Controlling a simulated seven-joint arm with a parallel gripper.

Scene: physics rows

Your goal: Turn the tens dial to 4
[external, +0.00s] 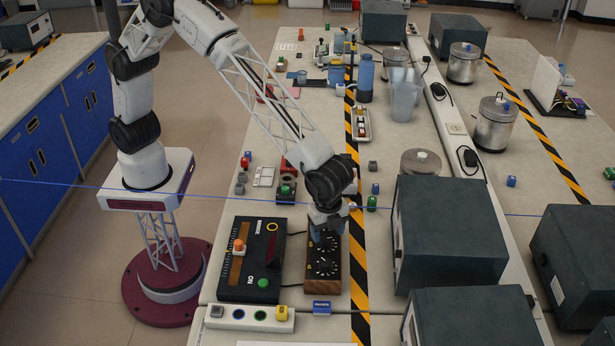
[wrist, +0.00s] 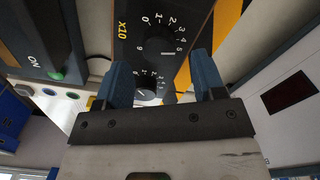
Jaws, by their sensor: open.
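The black dial box (external: 325,286) with wooden sides stands left of the striped tape in the external view. Two dials with white numbers show on its top there, below my gripper (external: 326,232). In the wrist view the tens dial (wrist: 160,45) is marked X10 in yellow. Its white pointer mark points right, near the 5; the exact setting is hard to tell. A second dial (wrist: 148,92) shows smaller, between the fingers. My gripper (wrist: 162,72) is open, its blue fingers apart and pointing down at the far part of the box. Contact with a knob cannot be told.
A black box with a green ON button (external: 263,283) stands just left of the dial box. A white button strip (external: 249,318) and a blue block (external: 321,307) lie in front. Large dark instrument boxes (external: 450,235) stand to the right. Small blocks lie behind.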

